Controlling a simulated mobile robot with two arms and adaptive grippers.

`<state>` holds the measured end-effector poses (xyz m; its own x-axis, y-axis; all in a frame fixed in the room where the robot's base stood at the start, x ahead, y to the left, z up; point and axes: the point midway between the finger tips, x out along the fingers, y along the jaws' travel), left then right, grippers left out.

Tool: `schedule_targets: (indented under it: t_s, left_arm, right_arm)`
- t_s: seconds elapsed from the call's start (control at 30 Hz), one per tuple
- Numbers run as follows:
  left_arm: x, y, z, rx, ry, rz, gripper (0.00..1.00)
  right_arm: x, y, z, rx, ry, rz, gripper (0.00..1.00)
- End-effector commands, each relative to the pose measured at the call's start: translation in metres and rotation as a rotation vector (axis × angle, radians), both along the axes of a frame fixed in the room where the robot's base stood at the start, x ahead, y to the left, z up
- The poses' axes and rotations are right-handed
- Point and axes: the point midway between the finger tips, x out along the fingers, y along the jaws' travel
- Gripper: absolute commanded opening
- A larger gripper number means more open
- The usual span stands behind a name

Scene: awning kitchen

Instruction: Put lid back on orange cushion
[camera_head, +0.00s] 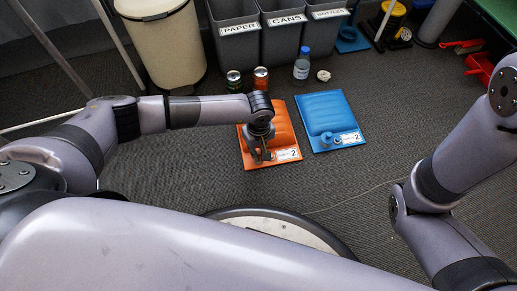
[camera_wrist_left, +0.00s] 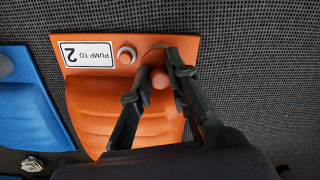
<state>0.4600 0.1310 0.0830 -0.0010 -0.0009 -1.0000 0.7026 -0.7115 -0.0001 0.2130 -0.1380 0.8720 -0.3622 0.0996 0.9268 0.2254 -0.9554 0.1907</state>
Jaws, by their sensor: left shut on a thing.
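The orange cushion (camera_head: 284,122) lies flat on the dark carpet below my left arm. It shows with its "PUMP TO 2" label and a small round ringed port (camera_wrist_left: 125,56) in the left wrist view (camera_wrist_left: 105,118). My left gripper (camera_head: 261,156) points down over the label end of the cushion. In the left wrist view its fingers are shut around a small round orange lid (camera_wrist_left: 160,78). A round orange part of the cushion lies partly hidden behind the fingertips. I cannot tell whether the lid touches it. My right gripper is out of view.
A blue cushion (camera_head: 325,108) with a similar label and knob lies just right of the orange one. Two cans (camera_head: 261,79), a bottle (camera_head: 302,66) and a crumpled white item (camera_head: 323,76) stand behind. Grey bins (camera_head: 285,40) line the back. Carpet right of the blue cushion is clear.

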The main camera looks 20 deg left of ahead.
Motion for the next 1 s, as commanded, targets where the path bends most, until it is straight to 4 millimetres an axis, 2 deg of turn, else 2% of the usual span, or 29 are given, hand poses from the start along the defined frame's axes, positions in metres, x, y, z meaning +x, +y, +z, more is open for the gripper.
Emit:
schedule_targets:
  t_s: [0.3, 0.33, 0.67, 0.9, 1.0]
  left_arm:
    - [0.0001, 0.0004, -0.0004, 0.000, 0.000, 0.000, 0.05]
    - [0.0001, 0.0004, -0.0004, 0.000, 0.000, 0.001, 0.17]
    - [0.0001, 0.0005, -0.0004, 0.000, 0.000, 0.001, 0.39]
    - [0.0001, 0.0004, -0.0004, 0.000, 0.000, 0.001, 0.40]
    - [0.0001, 0.0004, -0.0004, 0.000, 0.000, 0.000, 0.47]
  right_arm:
    - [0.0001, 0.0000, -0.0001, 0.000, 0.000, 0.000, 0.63]
    - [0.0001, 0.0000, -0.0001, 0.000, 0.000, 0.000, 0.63]
    - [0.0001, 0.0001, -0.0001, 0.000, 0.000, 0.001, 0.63]
    - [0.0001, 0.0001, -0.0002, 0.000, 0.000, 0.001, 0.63]
    - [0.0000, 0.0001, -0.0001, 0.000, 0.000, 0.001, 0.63]
